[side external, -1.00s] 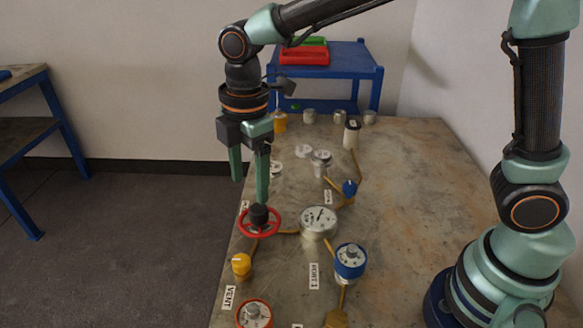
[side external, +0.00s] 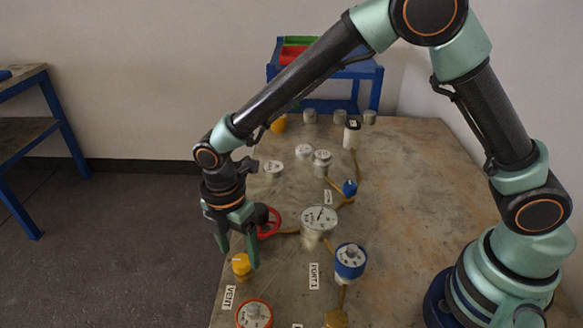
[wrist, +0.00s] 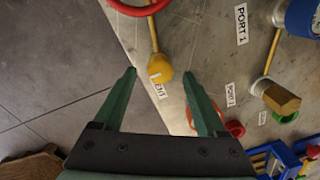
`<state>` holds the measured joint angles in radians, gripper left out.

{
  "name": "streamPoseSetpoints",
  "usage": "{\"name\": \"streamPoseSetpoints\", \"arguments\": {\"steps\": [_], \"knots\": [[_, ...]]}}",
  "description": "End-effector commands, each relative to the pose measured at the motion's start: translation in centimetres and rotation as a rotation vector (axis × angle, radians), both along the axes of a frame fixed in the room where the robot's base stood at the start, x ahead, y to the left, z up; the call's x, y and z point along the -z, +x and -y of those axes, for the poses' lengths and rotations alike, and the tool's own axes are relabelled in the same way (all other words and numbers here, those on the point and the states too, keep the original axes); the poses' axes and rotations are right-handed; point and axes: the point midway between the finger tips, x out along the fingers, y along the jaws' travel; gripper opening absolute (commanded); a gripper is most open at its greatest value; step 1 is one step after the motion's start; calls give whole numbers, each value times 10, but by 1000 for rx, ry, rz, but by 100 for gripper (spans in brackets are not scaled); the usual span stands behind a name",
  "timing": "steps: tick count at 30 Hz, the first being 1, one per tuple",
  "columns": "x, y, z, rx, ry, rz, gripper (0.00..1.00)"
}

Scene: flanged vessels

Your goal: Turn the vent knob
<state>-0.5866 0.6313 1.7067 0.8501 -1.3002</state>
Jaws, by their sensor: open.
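The yellow knob (side external: 241,266) stands near the table's left edge, beside the VENT label (side external: 229,297). It has a pale mark on top, and a brass pipe runs from it. In the wrist view the yellow knob (wrist: 161,67) appears between my fingertips, and the label (wrist: 159,90) is partly covered by it. My gripper (side external: 239,259) is open and empty, pointing down over the knob. Its fingers show on either side of the knob; I cannot tell how far above it they are or whether they touch it.
A red handwheel (side external: 270,224) is just behind the gripper, partly hidden by it. A round gauge (side external: 319,217) and a blue-banded vessel (side external: 350,261) stand to the right. A red-rimmed vessel (side external: 254,314) is in front. Floor lies open beyond the table's left edge.

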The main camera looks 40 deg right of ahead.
Motion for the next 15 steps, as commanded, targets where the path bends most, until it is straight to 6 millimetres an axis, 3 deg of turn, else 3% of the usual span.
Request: {"name": "streamPoseSetpoints", "arguments": {"steps": [6,15], "knots": [[18,-1,0,0,0,0,74],[19,-1,0,1,0,1,74]]}}
